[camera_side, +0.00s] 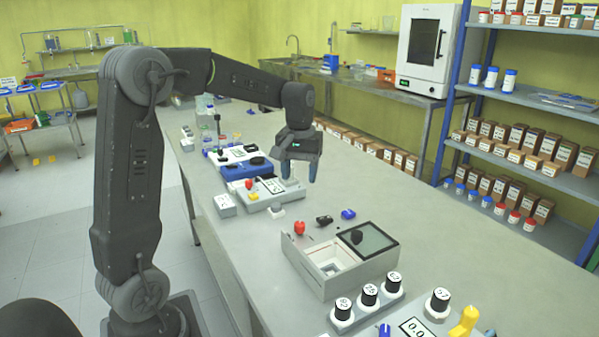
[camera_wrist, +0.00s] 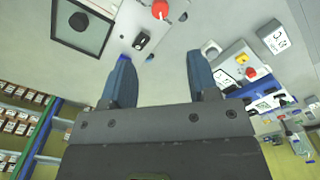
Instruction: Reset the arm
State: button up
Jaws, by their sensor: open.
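My gripper (camera_side: 299,170) points down above the long grey table (camera_side: 420,215) in the side view, with its blue fingers apart and nothing between them. In the wrist view the two blue fingers of my gripper (camera_wrist: 158,80) also stand apart, with bare tabletop between them. My gripper is above the table, behind the box with the dark glass lid (camera_side: 345,262) and to the right of the devices with red and yellow knobs.
A blue device (camera_side: 243,163) stands left of my gripper. Black-capped vials (camera_side: 369,295) stand at the front. A small blue part (camera_side: 348,214) and a small black part (camera_side: 324,220) lie on the table. A shelf (camera_side: 520,165) with boxes stands at right. The table right of my gripper is clear.

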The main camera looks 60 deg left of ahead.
jog(key=shift+d, duration=0.1)
jog(key=s+d+r+m+t, duration=0.2)
jog(key=s+d+m+t, duration=0.3)
jog(key=s+d, duration=1.2)
jog(key=m, duration=0.4)
jog(key=shift+s+d+t, duration=0.25)
jog(key=shift+t, duration=0.05)
dwell(0.4)
